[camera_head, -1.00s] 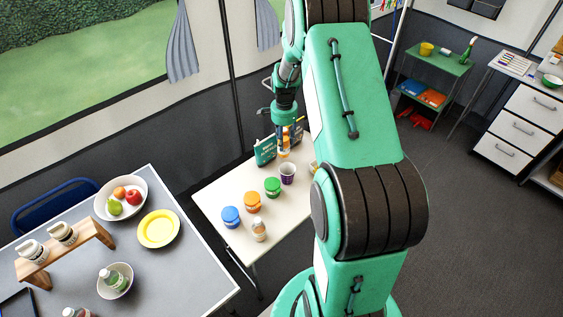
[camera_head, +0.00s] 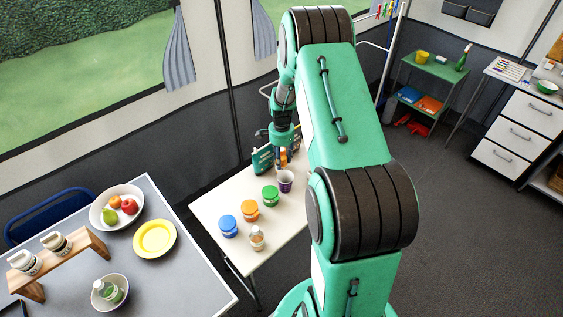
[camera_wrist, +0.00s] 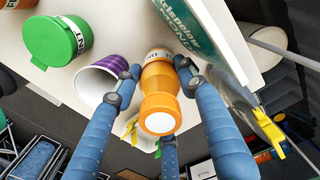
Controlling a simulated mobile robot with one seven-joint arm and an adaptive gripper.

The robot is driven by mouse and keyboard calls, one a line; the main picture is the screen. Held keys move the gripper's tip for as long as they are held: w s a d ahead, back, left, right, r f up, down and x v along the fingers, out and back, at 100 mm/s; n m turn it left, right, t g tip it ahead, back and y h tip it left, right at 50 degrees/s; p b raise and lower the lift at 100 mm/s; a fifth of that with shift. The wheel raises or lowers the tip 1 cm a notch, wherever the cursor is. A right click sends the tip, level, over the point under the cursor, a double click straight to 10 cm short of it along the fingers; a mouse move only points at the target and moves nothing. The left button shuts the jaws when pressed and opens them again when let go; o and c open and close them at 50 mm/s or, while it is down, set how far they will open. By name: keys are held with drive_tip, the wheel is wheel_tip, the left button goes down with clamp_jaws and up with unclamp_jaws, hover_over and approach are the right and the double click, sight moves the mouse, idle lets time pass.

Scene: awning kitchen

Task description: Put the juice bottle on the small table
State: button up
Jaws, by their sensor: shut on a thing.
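An orange juice bottle (camera_wrist: 160,85) with a white label and orange cap is between the blue fingers of my gripper (camera_wrist: 157,70) in the wrist view. My gripper is shut on it. In the head view my gripper (camera_head: 282,158) is at the back of the small white table (camera_head: 262,232), and the bottle is mostly hidden by it. The bottle's base is at or just above the tabletop; I cannot tell whether it touches.
A purple cup (camera_wrist: 102,80) stands close beside the bottle, and a book (camera_wrist: 205,35) stands on the other side. A green jar (camera_head: 270,196), orange jar (camera_head: 250,210), blue jar (camera_head: 228,226) and small bottle (camera_head: 257,238) stand nearer the front. A grey table (camera_head: 165,285) is left.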

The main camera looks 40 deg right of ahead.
sight(282, 149)
drive_tip(key=shift+f, duration=0.4)
drive_tip(key=shift+f, duration=0.1)
drive_tip(key=o, duration=1.1)
wheel_tip(282, 149, up, 12)
drive_tip(key=shift+r+p, duration=0.1)
drive_tip(key=shift+p, duration=1)
